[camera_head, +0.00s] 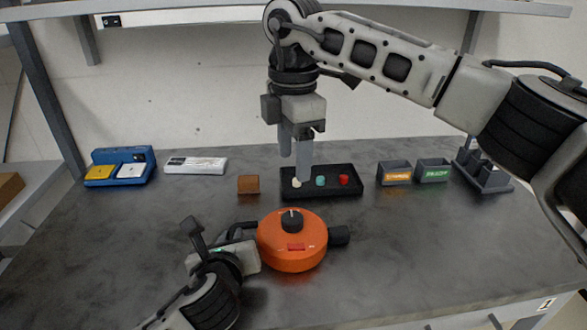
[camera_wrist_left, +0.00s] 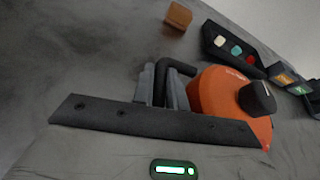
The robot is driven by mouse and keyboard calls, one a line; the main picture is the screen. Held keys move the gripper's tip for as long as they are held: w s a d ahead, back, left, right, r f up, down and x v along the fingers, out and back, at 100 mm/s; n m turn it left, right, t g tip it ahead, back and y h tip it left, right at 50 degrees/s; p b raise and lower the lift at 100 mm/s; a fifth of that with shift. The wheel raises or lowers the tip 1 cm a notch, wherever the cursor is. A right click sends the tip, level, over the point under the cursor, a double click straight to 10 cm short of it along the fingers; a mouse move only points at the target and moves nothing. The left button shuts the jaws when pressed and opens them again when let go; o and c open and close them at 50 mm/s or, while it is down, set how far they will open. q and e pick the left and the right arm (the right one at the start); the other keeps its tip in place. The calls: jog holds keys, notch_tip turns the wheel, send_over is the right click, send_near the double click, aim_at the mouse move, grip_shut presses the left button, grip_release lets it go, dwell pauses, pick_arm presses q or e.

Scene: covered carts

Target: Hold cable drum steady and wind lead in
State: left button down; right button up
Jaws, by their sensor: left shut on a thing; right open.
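The orange cable drum (camera_head: 290,255) stands on the grey bench, with a black knob (camera_head: 292,222) on top and a dark stub (camera_head: 339,235) on its right side. My left gripper (camera_head: 243,236) is shut on the drum's black handle at its left side. The left wrist view shows the bent handle (camera_wrist_left: 162,68) between the fingers, beside the orange drum body (camera_wrist_left: 212,98). My right gripper (camera_head: 296,163) is open and points down above the black tray, behind the drum and apart from its knob. I cannot make out a lead.
The black tray (camera_head: 335,194) holds white, teal and red round pieces. A brown block (camera_head: 248,185) lies left of it. Two labelled grey bins (camera_head: 395,173) and a grey rack (camera_head: 484,177) stand right; a blue holder (camera_head: 120,165) and white strip (camera_head: 195,165) stand left. The bench front right is clear.

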dwell(0.3)
pick_arm(q)
jog(key=c, duration=1.3)
grip_release()
